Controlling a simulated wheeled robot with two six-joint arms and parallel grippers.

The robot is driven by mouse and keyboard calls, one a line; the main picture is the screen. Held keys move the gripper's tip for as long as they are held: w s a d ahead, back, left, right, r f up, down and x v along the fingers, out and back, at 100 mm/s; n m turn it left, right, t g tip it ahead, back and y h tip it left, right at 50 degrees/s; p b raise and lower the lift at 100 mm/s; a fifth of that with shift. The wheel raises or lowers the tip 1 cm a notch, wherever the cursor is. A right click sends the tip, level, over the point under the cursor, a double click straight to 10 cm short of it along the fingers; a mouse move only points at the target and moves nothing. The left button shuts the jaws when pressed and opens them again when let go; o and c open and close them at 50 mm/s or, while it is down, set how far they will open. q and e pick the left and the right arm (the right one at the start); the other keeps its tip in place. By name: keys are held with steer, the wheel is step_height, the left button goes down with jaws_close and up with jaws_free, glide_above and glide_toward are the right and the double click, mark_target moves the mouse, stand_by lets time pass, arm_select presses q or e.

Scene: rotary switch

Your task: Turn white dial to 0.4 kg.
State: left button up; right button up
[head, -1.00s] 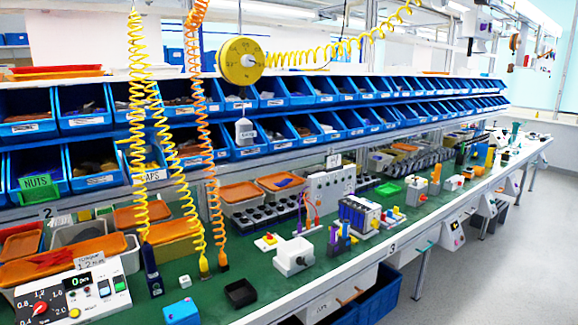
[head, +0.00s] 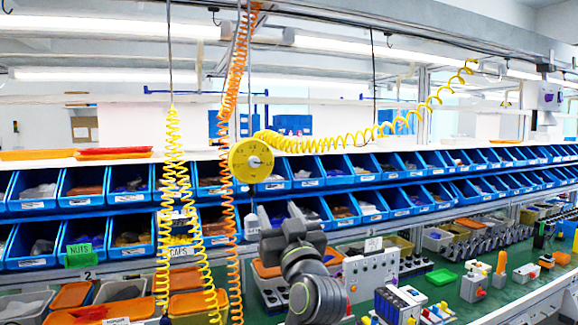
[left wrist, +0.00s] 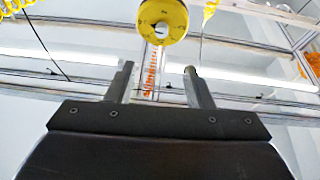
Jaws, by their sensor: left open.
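A yellow round balancer (head: 251,160) hangs in front of the blue bins in the head view, left of centre. A small pale dial (head: 254,162) sits at its middle; its setting is too small to read. In the left wrist view the yellow balancer (left wrist: 163,18) is at the top, with the pale dial (left wrist: 161,28) at its lower middle. My left gripper (head: 278,212) is below and slightly right of the balancer, pointing up, apart from it. In the left wrist view its two fingers (left wrist: 158,70) are open and empty. My right gripper is out of view.
Yellow coiled hoses (head: 172,200) and an orange coiled hose (head: 232,110) hang at the left. Two rows of blue bins (head: 130,182) run behind. A grey control box (head: 371,275) and other items stand on the green bench (head: 455,302). Space around the balancer's front looks free.

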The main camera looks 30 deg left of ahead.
arm_select(q)
steer(key=p, duration=0.3)
glide_toward(255, 163)
steer(key=p+x, duration=0.3)
steer(key=x, duration=0.3)
steer(key=shift+w+a+r, duration=0.1)
steer(key=shift+a+r, duration=0.05)
steer(key=shift+a, duration=0.05)
steer(key=shift+w+a+r, duration=0.15)
steer(key=shift+w+a, duration=0.25)
steer(key=shift+w, duration=0.05)
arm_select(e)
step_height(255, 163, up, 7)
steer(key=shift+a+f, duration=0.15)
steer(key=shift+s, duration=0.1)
arm_select(q)
steer(key=c, duration=1)
